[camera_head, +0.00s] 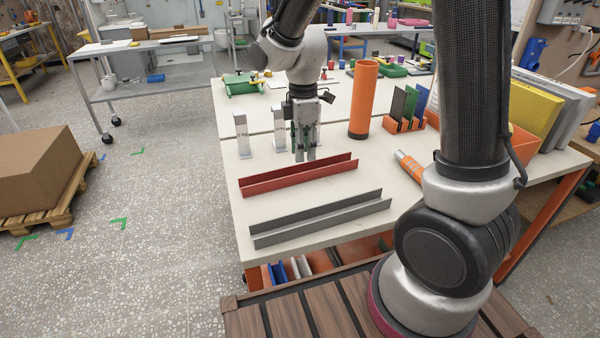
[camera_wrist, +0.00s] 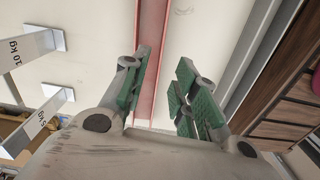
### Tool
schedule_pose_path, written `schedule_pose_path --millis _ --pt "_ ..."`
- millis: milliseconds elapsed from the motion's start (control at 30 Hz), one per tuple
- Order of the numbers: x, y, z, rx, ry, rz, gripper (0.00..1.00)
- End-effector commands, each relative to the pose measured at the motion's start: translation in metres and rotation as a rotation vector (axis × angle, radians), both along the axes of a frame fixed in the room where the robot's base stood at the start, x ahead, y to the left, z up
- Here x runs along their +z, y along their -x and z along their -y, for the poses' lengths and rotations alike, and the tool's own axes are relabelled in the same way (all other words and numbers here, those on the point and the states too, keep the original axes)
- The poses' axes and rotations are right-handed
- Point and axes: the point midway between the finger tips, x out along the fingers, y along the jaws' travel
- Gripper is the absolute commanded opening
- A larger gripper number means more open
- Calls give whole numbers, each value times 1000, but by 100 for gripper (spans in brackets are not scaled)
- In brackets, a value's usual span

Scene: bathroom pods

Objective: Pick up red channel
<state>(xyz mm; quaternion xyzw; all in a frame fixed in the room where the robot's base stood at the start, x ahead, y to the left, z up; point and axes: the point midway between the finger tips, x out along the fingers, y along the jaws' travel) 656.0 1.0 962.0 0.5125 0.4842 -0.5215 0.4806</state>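The red channel (camera_head: 300,180) lies on the white tabletop, its long side running from lower left to upper right in the head view. My gripper (camera_head: 304,157) points down above the table at the far side of the red channel. In the wrist view my gripper (camera_wrist: 163,85) is open, with green pads on its fingers and nothing between them held. The red channel (camera_wrist: 150,28) runs up the wrist view close to the left finger, which hides part of it. Whether a finger touches it I cannot tell.
A grey channel (camera_head: 322,218) lies parallel, nearer the front edge. White upright weights (camera_head: 242,135) stand behind the red channel. An orange tube (camera_head: 363,100) stands at the back right; an orange cylinder (camera_head: 410,166) lies at right. Bare tabletop separates the two channels.

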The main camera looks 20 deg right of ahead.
Motion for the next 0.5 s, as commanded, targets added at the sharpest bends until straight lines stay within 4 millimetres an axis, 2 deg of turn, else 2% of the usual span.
schedule_pose_path --millis 167,500 --pt "-3 -3 -1 139 -6 12 29" --pt "-44 1 2 149 -5 9 29"
